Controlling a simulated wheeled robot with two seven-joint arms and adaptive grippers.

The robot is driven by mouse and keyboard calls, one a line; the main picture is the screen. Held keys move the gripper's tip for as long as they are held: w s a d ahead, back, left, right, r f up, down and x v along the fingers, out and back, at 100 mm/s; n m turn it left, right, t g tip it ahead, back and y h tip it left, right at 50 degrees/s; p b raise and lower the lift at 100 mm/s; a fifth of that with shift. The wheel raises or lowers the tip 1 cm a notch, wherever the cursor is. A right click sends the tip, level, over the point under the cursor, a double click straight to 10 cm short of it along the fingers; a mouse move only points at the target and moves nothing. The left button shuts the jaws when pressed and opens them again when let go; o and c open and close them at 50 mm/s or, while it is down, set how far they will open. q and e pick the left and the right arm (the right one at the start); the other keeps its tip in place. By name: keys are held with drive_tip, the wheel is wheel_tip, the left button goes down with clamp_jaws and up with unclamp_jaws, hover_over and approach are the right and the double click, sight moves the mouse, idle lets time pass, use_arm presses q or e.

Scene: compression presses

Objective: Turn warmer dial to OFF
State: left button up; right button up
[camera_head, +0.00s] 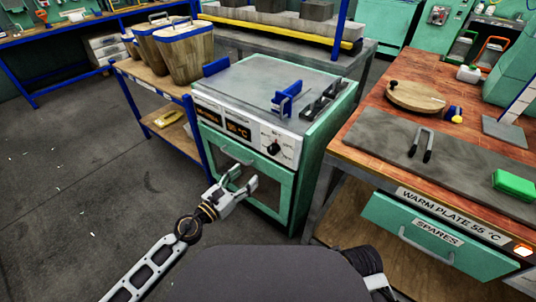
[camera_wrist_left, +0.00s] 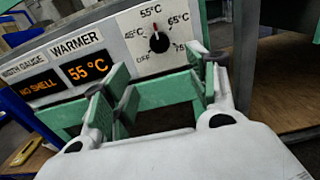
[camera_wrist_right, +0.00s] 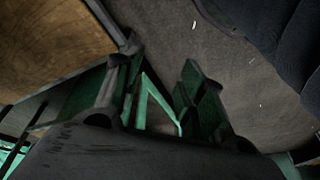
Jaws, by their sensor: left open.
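The warmer (camera_head: 245,130) is a green cabinet with a pale front panel. Its black dial (camera_head: 274,148) also shows in the left wrist view (camera_wrist_left: 159,42); the red pointer is up, near 55 °C, and OFF is printed at lower left. The orange display (camera_wrist_left: 89,69) reads 55 °C. My left gripper (camera_head: 238,182) is open and empty in front of the cabinet, below the dial and apart from it. In the left wrist view its fingers (camera_wrist_left: 160,85) are below the dial. My right gripper (camera_wrist_right: 156,88) is open and empty in its wrist view, above floor.
A handle (camera_head: 238,158) crosses the warmer door. A blue clamp (camera_head: 287,98) stands on its top. A wooden bench (camera_head: 370,155) with a grey plate (camera_head: 390,141) is at right. A blue-framed shelf (camera_head: 152,85) with wooden buckets adjoins at left. Floor (camera_head: 100,190) at left is clear.

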use_arm(q)
drive_tip(key=shift+w, duration=0.1)
drive_tip(key=p, duration=0.2)
approach(271, 152)
drive_tip(key=shift+x, duration=3.7)
drive_tip(key=shift+w+d, duration=0.3)
drive_tip(key=shift+w, duration=0.15)
use_arm(e)
drive_tip(key=shift+d+f+g, duration=0.15)
drive_tip(key=shift+f, duration=0.55)
drive_tip(key=shift+d+f+g, duration=0.1)
drive_tip(key=shift+f+g, duration=0.05)
drive_tip(key=shift+f, duration=0.55)
use_arm(q)
drive_tip(key=c, duration=1)
drive_tip(key=shift+c, duration=0.2)
